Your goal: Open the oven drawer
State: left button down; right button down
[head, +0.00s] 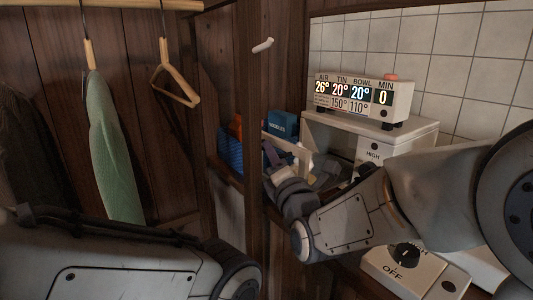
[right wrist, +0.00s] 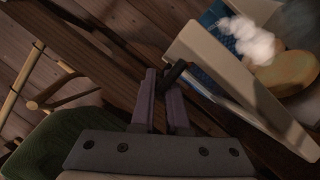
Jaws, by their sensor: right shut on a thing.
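The oven (head: 372,140) is a cream box at the right, under a lit display unit. A cream drawer front (head: 290,143) stands out to the left of the oven body, with a gap between them, so the drawer shows as pulled out. My right gripper (head: 272,158) is at this front. In the right wrist view, its purple fingers (right wrist: 167,88) are shut on the dark handle (right wrist: 176,73) on the drawer front (right wrist: 235,85). Behind that front lie a tan round thing (right wrist: 280,73) and a white puff (right wrist: 250,40). My left gripper is out of view.
The display unit (head: 350,93) reads AIR 26, TIN 20, BOWL 20, MIN 0. A wooden post (head: 258,220) stands near my right gripper. Blue boxes (head: 283,125) sit behind the drawer front. A green garment (head: 112,150) and a hanger (head: 168,80) hang at left.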

jog(key=c, duration=1.2)
grip_release()
jog(key=b+v, duration=0.6)
jog(key=v, duration=0.4)
jog(key=shift+s, duration=0.2)
jog(key=shift+d+f, duration=0.1)
